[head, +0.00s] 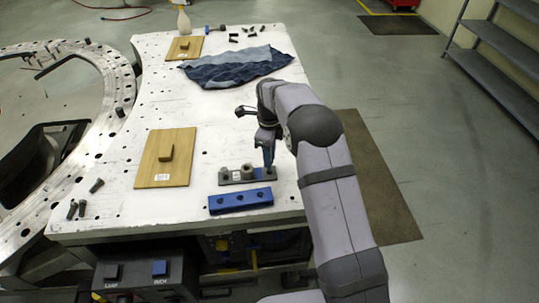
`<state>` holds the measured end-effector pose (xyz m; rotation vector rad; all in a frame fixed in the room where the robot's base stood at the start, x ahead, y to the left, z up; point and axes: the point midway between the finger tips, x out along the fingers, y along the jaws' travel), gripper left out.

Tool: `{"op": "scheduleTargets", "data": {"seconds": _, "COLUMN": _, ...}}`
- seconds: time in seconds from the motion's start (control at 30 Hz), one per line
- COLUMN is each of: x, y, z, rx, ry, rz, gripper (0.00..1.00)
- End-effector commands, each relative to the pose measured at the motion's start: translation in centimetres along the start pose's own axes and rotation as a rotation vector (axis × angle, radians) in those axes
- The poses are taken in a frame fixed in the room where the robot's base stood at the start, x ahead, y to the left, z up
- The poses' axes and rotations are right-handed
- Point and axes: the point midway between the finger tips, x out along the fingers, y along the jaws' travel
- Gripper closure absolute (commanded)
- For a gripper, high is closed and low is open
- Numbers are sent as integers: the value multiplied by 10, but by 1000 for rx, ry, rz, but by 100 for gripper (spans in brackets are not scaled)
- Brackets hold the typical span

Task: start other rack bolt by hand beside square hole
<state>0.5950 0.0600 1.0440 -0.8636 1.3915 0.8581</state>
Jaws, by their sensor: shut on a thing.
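A grey bar (238,177) lies near the front edge of the white perforated table (140,215), with round raised fittings on it. A blue bar (240,201) with several dark holes lies just in front of it. My gripper (269,167) points down over the right end of the grey bar, its tips at or just above the surface. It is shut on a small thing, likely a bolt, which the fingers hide. The square hole cannot be made out at this size.
A wooden board with a handle (179,171) lies left of the grey bar; another (193,47) lies at the back. Loose dark bolts (77,209) stand at the front left corner. A blue cloth (230,67) lies behind. The table between cloth and bar is mostly clear.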

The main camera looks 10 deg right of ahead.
Motion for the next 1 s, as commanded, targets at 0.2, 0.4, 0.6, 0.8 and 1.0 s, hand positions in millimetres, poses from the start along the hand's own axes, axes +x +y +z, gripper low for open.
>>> {"op": "scheduleTargets", "data": {"seconds": 0.2, "x": 1, "y": 0, "z": 0, "rx": 0, "ry": 0, "rz": 0, "gripper": 100}}
{"op": "scheduleTargets", "data": {"seconds": 0.4, "x": 1, "y": 0, "z": 0, "rx": -7, "ry": 0, "rz": 0, "gripper": 100}}
{"op": "scheduleTargets", "data": {"seconds": 0.6, "x": 0, "y": 0, "z": 0, "rx": -146, "ry": 0, "rz": 0, "gripper": 100}}
{"op": "scheduleTargets", "data": {"seconds": 0.8, "x": 0, "y": 0, "z": 0, "rx": -393, "ry": -1, "rz": 1, "gripper": 100}}
{"op": "scheduleTargets", "data": {"seconds": 1.0, "x": 0, "y": 0, "z": 0, "rx": -639, "ry": -2, "rz": 0, "gripper": 100}}
